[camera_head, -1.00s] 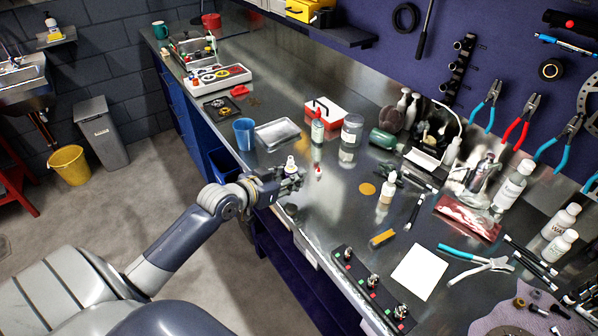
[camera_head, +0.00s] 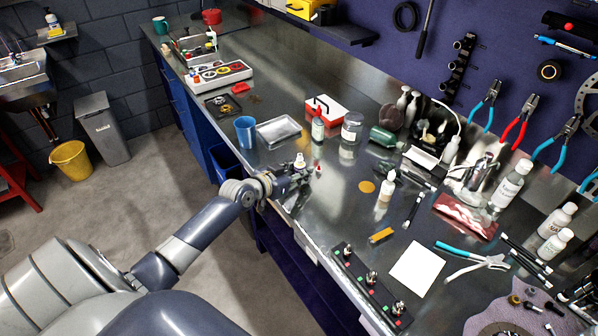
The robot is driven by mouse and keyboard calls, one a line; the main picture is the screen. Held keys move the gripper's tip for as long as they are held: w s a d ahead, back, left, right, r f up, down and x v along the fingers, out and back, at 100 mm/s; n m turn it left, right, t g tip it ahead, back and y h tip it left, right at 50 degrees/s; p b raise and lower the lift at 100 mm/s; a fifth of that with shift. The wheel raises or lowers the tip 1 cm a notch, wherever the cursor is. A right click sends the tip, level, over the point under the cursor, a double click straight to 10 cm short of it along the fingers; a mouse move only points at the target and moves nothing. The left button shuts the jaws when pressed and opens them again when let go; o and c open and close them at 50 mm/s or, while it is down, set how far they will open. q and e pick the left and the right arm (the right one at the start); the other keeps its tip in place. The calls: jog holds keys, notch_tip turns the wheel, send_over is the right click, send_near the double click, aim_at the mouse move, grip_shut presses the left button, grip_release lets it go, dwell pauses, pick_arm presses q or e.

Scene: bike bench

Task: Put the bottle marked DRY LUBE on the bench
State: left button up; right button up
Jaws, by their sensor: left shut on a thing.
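My left gripper (camera_head: 296,178) is over the near edge of the steel bench (camera_head: 315,208). It is shut on a small bottle (camera_head: 300,161), of which mainly the pale top shows above the fingers. The fingers hide most of its body, and no label can be read, so I cannot tell from the picture whether it says DRY LUBE. I cannot tell whether its base touches the bench. My right gripper is not in view.
A blue cup (camera_head: 244,133), a metal tray (camera_head: 278,131) and a dropper bottle (camera_head: 318,129) stand beyond the gripper. A white bottle (camera_head: 384,190) and a yellow disc (camera_head: 366,186) are to its right. Bare steel lies between.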

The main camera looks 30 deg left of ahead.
pick_arm(q)
jog(key=shift+f, duration=0.1)
jog(key=o, duration=0.4)
jog(key=shift+f, duration=0.1)
jog(key=o, duration=0.4)
jog(key=shift+r, duration=0.3)
jog(key=shift+s, duration=0.35)
jog(key=b+v, duration=0.1)
jog(key=v, duration=1)
